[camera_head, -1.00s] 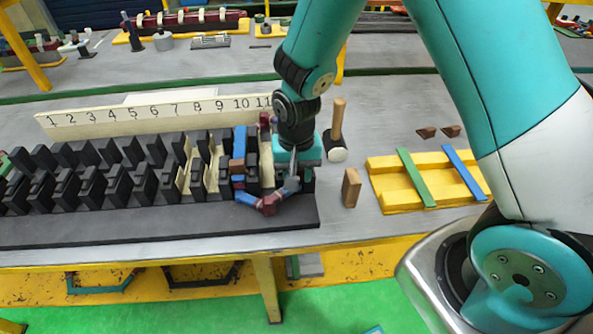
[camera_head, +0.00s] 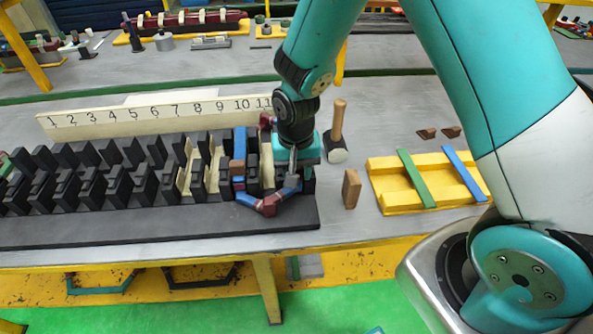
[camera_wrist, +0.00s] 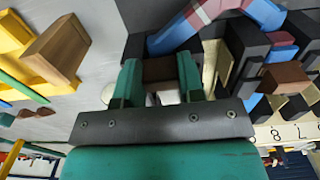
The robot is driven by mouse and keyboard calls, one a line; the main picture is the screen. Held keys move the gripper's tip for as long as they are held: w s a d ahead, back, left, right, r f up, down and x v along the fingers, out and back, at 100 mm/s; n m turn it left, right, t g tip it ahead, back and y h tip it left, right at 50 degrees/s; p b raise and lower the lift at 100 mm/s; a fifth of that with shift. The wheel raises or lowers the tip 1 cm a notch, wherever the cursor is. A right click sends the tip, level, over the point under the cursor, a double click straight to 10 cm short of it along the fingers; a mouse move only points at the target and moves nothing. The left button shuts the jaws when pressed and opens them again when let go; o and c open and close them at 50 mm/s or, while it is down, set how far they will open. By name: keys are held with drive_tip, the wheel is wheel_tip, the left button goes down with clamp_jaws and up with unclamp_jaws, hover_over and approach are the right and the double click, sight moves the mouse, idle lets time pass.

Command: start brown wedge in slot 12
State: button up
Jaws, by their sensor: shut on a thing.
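My gripper (camera_head: 295,172) is low over the right end of the black slotted stator (camera_head: 150,232), just right of the label 11. In the wrist view my gripper (camera_wrist: 160,82) has its teal fingers shut on a dark brown wedge (camera_wrist: 160,69). The wedge's lower end and the slot under it are hidden, so I cannot tell how far it sits in. A blue and dark red coil (camera_head: 268,207) loops along the front of the stator beside my gripper. Another brown wedge (camera_head: 237,167) shows in a slot to the left, with blue coil behind it.
A number strip (camera_head: 150,115) stands behind the stator; my arm hides its right end. A wooden block (camera_head: 351,188) and a mallet (camera_head: 337,130) stand close on the right. A yellow rack (camera_head: 400,198) with green and blue strips lies farther right, with two small brown pieces (camera_head: 439,132) behind it.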

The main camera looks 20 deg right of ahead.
drive_tip(key=shift+w+d, duration=0.1)
drive_tip(key=shift+w, duration=0.2)
drive_tip(key=o, duration=0.8)
drive_tip(key=shift+o, duration=1)
drive_tip(key=shift+w+r, duration=0.1)
drive_tip(key=shift+r, duration=0.25)
wheel_tip(320, 180, up, 17)
drive_tip(key=b, duration=0.2)
